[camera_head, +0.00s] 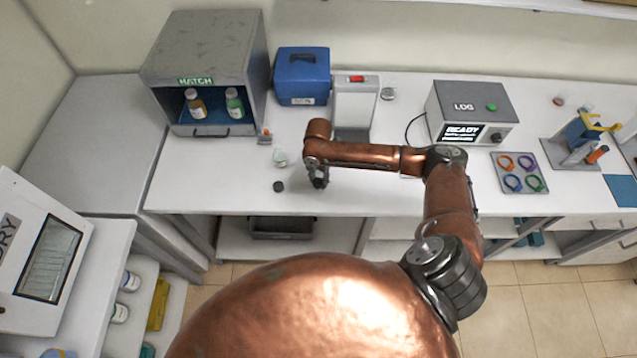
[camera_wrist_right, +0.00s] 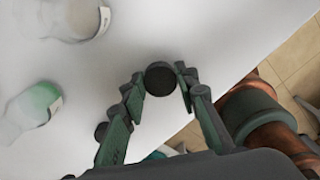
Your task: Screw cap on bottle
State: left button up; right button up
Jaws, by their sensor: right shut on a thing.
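My right gripper (camera_head: 319,180) reaches down over the front part of the white bench. In the right wrist view its fingertips (camera_wrist_right: 160,80) are closed around a round black cap (camera_wrist_right: 160,78). In the head view that cap is hidden by the gripper. My left gripper is not in view.
A hatch box (camera_head: 205,60) with two capped bottles stands back left, beside a blue case (camera_head: 302,75). A grey-white device (camera_head: 354,105) is behind my forearm. The front bench edge is close.

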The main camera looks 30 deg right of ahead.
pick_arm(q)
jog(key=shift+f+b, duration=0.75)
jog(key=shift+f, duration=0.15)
pick_arm(e)
jog(key=s+a+r, duration=0.8)
jog(key=s+r, duration=0.3)
jog(key=shift+a, duration=0.25)
pick_arm(q)
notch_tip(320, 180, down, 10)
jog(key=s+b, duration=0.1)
jog(key=b, duration=0.8)
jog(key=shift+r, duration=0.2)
pick_arm(e)
jog(key=shift+w+a+f+m, duration=0.15)
jog(key=shift+a+f+m, duration=0.3)
jog(key=shift+m, duration=3.4)
jog(key=shift+w+a+f+m, duration=0.25)
jog(key=shift+a+m, duration=0.25)
jog(key=shift+m, duration=3.3)
jog(key=shift+w+a+f+m, duration=0.1)
jog(key=shift+a+f+m, duration=0.35)
jog(key=shift+m, duration=3.4)
